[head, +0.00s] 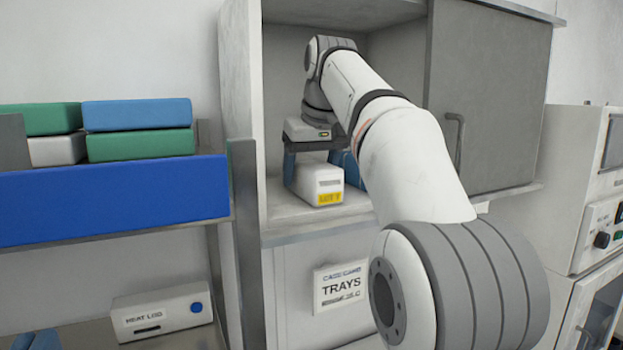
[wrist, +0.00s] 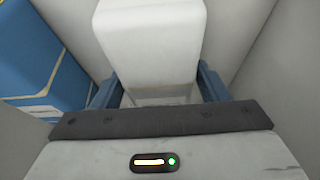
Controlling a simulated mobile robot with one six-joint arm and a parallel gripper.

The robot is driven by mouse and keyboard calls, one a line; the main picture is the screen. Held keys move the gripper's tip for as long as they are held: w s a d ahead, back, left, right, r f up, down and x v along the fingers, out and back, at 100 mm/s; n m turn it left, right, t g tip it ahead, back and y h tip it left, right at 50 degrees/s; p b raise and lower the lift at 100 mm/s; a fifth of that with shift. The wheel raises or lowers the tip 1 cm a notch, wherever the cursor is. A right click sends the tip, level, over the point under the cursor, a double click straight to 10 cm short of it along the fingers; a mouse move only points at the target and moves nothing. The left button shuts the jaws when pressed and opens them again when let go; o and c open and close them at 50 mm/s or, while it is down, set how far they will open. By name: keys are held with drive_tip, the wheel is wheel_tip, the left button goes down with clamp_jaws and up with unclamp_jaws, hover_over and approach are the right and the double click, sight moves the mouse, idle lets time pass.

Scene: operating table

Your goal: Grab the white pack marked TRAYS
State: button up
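A white pack (head: 318,182) with a yellow label on its front stands on the open cabinet shelf. My gripper (head: 316,168) reaches down over this pack. In the wrist view, its blue fingers (wrist: 160,92) stand open, one on either side of the pack and close to it. I cannot tell whether they touch it. The word TRAYS is readable on a white sign (head: 341,289) on the cabinet front below the shelf.
A blue pack (wrist: 38,60) stands just left of the white pack in the wrist view. Cabinet walls (head: 242,100) and a grey door (head: 488,95) flank the shelf. At left, a blue-fronted rack (head: 110,202) holds several boxes, above a white device (head: 163,312).

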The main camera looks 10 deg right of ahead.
drive_tip(key=c, duration=0.9)
drive_tip(key=shift+r, duration=0.2)
